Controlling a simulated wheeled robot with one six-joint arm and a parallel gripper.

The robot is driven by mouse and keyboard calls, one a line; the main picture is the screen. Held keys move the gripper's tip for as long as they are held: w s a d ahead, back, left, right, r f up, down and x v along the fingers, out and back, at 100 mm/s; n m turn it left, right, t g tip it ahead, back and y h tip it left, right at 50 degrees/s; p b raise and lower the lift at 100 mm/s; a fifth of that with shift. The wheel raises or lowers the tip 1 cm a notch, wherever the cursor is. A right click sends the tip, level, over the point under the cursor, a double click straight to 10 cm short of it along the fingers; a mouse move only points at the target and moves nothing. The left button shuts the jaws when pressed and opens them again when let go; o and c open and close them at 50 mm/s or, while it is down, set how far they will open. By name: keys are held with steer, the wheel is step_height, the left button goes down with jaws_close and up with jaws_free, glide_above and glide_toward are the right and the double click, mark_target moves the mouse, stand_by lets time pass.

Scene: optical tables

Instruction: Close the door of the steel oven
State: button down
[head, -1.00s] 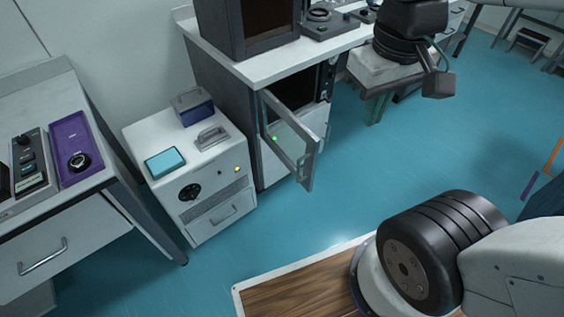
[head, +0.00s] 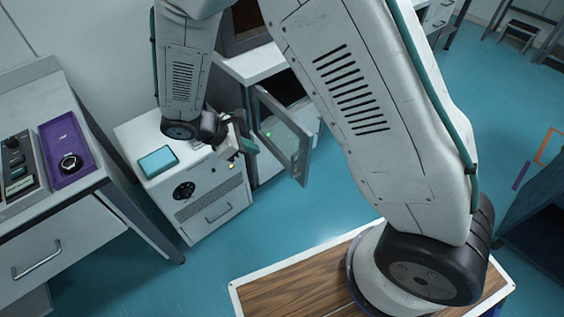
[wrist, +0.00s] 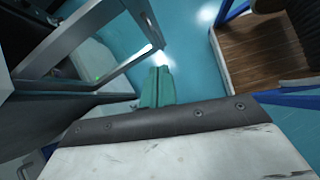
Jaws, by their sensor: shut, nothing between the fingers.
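The steel oven (head: 297,92) is set under the white counter in the head view. Its glass-windowed door (head: 301,165) stands open, swung out toward the floor on the right. The door also shows in the upper left of the wrist view (wrist: 130,66). My gripper (head: 248,147) is shut and empty, on the left side of the open door and close to it. Its teal fingers show in the wrist view (wrist: 160,75), just beside the door frame. I cannot tell whether they touch it. My arm hides part of the oven.
A white cabinet (head: 212,196) with a cyan box (head: 158,161) on top stands left of the oven, right by my gripper. A table with a purple tray (head: 58,172) is at the far left. Blue floor (head: 250,240) is clear in front of the oven.

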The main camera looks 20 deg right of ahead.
steer(key=d+f+n, duration=0.1)
steer(key=d+f, duration=0.8)
steer(key=f, duration=0.2)
steer(key=shift+w+d+f+n+t+h, duration=0.15)
steer(key=shift+f+n+t+h, duration=0.15)
steer(key=shift+n, duration=0.1)
steer(key=shift+w, duration=0.1)
